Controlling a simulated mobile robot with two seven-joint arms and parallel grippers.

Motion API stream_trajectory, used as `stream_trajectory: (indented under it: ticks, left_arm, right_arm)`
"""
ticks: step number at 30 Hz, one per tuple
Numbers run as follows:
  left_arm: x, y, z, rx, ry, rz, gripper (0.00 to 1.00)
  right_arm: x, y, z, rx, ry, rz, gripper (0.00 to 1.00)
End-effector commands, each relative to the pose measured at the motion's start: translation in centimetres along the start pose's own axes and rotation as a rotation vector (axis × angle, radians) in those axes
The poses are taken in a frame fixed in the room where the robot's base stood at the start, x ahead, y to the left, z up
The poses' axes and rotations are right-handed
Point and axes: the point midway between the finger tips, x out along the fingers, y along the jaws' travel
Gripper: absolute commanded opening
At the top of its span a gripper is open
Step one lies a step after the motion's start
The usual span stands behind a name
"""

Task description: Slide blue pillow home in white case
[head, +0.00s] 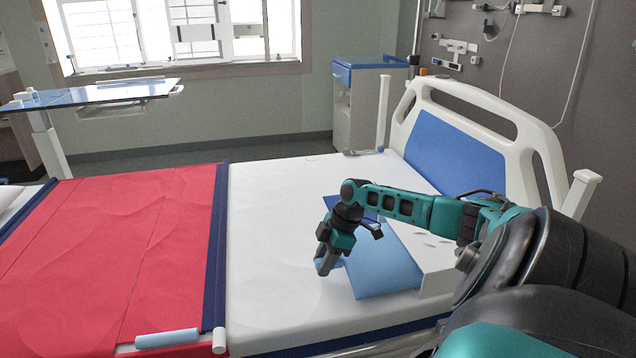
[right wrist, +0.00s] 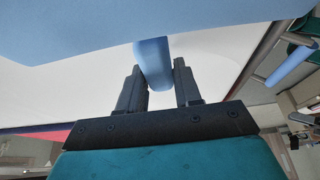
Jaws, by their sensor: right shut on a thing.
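The blue pillow (head: 388,268) lies flat on the white mattress near the head end of the bed. My right arm crosses over it and hides part of it. The white case (head: 437,262) is at the pillow's right side, partly hidden behind my arm; I cannot tell how far the pillow is inside it. My right gripper (head: 324,268) points down at the pillow's left edge, shut on a light blue tab there. In the right wrist view the tab (right wrist: 152,62) sits between the fingers, below the blue pillow (right wrist: 130,25). My left gripper is not in view.
A red blanket (head: 150,240) with a dark blue edge covers the bed's left part. The white and blue headboard (head: 455,140) stands at the right. A bedside cabinet (head: 360,105) and an overbed table (head: 95,95) stand behind. Bare mattress (head: 275,220) lies left of the gripper.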

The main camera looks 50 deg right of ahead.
Motion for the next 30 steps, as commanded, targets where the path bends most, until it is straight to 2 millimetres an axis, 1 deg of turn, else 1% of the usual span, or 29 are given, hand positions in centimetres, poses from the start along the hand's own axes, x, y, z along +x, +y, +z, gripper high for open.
stream_trajectory:
  ticks: [16, 30]
  left_arm:
    - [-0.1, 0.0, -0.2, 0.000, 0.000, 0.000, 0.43]
    - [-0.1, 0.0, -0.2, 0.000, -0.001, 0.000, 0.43]
  right_arm:
    - [-1.1, 0.0, 2.5, 0.000, -0.001, 0.001, 0.00]
    - [-1.2, 0.1, 2.7, -0.001, 0.000, 0.002, 0.00]
